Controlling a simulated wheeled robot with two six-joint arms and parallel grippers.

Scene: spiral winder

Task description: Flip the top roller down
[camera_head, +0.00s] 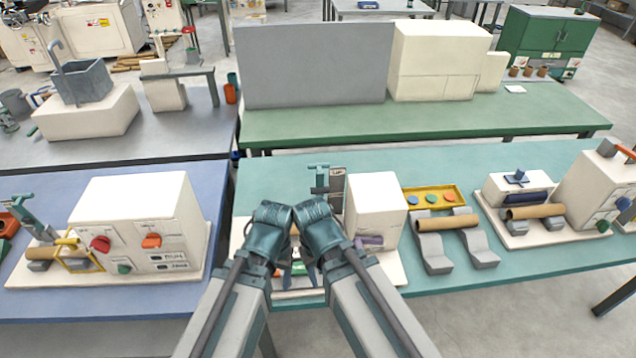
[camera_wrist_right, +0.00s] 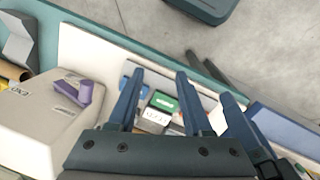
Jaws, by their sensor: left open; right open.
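The spiral winder with a white housing (camera_head: 374,207) stands on the middle teal table, behind my grippers. A teal upright part (camera_head: 320,180) rises at its left; I cannot tell whether it is the top roller. A purple lever (camera_head: 369,242) is on the housing and also shows in the right wrist view (camera_wrist_right: 75,92). My left gripper (camera_head: 284,280) and right gripper (camera_head: 308,271) are close together over the winder's front, hiding much of it. In the right wrist view, my right gripper (camera_wrist_right: 160,76) is open and empty above a green button (camera_wrist_right: 164,101) and white label block (camera_wrist_right: 156,117).
Right of the winder are a cardboard tube (camera_head: 447,222) on grey rests and a yellow tray (camera_head: 433,198) with coloured discs. A white machine (camera_head: 139,216) stands on the blue table at left. A blue finger (camera_wrist_right: 238,120) lies close right of my right gripper.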

